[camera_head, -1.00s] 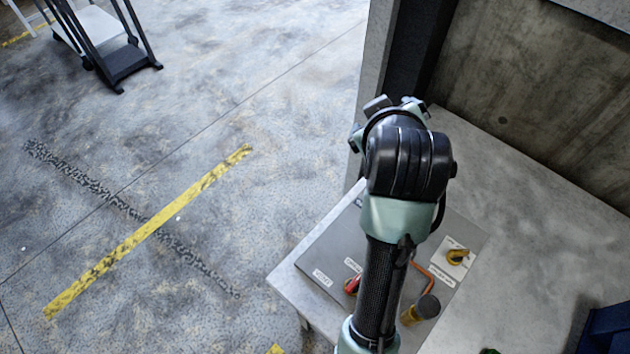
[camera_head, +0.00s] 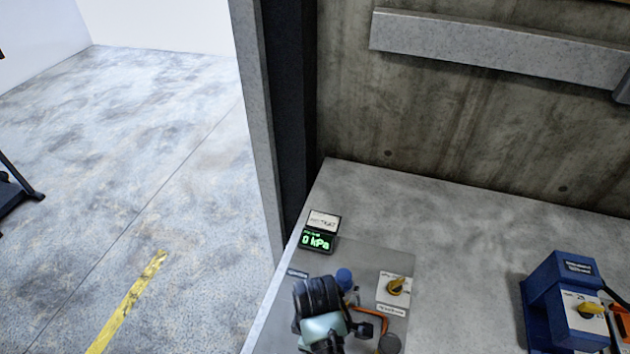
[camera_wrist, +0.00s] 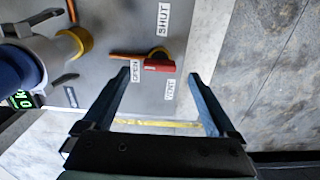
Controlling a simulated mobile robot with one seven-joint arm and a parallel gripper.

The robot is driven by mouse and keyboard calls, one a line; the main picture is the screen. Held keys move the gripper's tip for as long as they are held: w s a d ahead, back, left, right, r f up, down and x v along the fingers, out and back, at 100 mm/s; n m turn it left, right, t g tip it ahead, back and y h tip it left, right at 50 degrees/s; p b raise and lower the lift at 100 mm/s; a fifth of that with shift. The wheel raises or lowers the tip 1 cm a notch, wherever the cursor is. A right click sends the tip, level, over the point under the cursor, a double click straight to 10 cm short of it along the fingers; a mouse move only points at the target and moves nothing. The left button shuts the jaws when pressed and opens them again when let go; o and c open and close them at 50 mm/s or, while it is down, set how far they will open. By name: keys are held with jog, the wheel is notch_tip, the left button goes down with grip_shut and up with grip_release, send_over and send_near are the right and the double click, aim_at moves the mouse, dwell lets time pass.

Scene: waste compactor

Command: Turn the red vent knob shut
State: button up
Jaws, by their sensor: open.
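The red vent knob (camera_wrist: 160,65) shows in the wrist view on the grey panel (camera_wrist: 117,22). It lies beside the OPEN label (camera_wrist: 135,71), with the SHUT label (camera_wrist: 163,20) and the VENT label (camera_wrist: 170,90) on either side. My gripper (camera_wrist: 159,76) is open, with one finger to each side of the red knob in the picture. I cannot tell how far the fingertips stand off the panel, and I see no contact. In the head view the red knob does not show, and my fingers are not visible.
The display (camera_head: 317,240) reads 0 kPa. A blue box (camera_head: 562,300) stands at the right. The bench (camera_head: 470,240) between is clear; a concrete wall (camera_head: 460,120) rises behind.

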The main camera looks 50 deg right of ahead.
jog(key=shift+f, duration=1.95)
jog(key=c, duration=1.4)
jog(key=shift+o, duration=0.2)
